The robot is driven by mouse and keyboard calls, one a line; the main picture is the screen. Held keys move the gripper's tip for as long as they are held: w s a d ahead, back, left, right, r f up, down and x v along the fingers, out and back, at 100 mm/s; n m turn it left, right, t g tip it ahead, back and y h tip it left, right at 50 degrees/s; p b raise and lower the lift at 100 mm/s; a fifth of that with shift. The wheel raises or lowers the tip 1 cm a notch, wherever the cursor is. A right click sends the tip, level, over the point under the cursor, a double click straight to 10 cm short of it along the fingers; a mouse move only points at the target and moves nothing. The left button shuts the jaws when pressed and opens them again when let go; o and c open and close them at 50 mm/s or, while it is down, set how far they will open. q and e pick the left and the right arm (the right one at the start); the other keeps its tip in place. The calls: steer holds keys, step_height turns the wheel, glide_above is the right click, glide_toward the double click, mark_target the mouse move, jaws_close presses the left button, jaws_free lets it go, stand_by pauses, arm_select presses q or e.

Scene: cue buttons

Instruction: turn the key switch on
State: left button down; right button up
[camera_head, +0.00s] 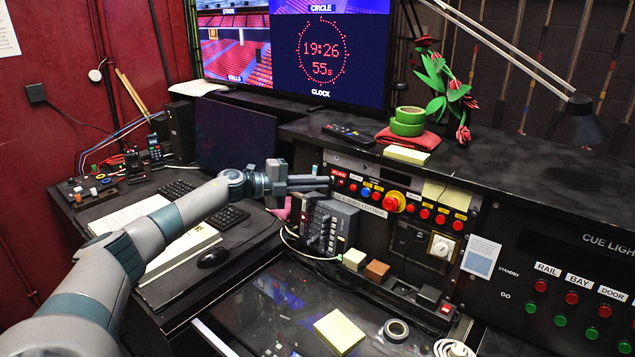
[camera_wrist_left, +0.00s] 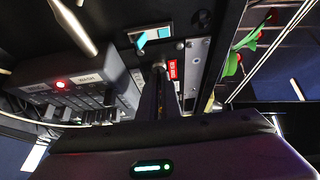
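My left gripper (camera_head: 322,184) reaches in from the left, its fingers close together and pointing at the left end of the upright control panel (camera_head: 347,163). In the left wrist view its dark fingers (camera_wrist_left: 159,85) end at a small round metal fitting (camera_wrist_left: 158,66) beside a red label (camera_wrist_left: 172,70). This fitting may be the key switch; the fingers cover most of it. I cannot tell whether they touch or grip it, or which way the key points. My right gripper is not in view.
Red buttons and a large red knob (camera_head: 393,202) line the panel to the right. A monitor (camera_head: 320,50) stands behind.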

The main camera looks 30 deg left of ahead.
arm_select(q)
steer(key=shift+f, duration=0.1)
steer(key=c, duration=2)
jaws_free()
